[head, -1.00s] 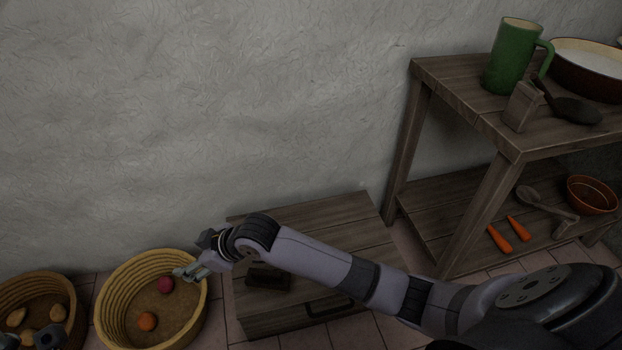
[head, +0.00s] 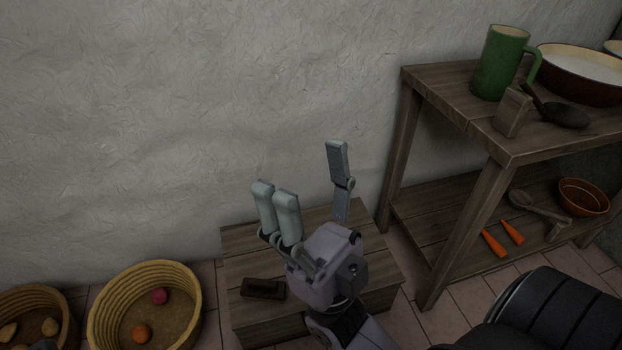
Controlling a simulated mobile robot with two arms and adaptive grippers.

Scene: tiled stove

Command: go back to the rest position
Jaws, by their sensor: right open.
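My right gripper (head: 306,172) is raised in front of the low wooden chest, fingers pointing up. Two fingers stand on the left and one on the right, spread wide with nothing between them. Its arm comes in from the bottom right.
A wicker basket (head: 97,318) holds a red and an orange ball. Another basket (head: 68,303) holds several pale items. The low chest (head: 240,240) bears a dark block (head: 263,289). At right, a wooden shelf (head: 440,80) bears a green mug (head: 500,62); carrots (head: 494,244) lie below.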

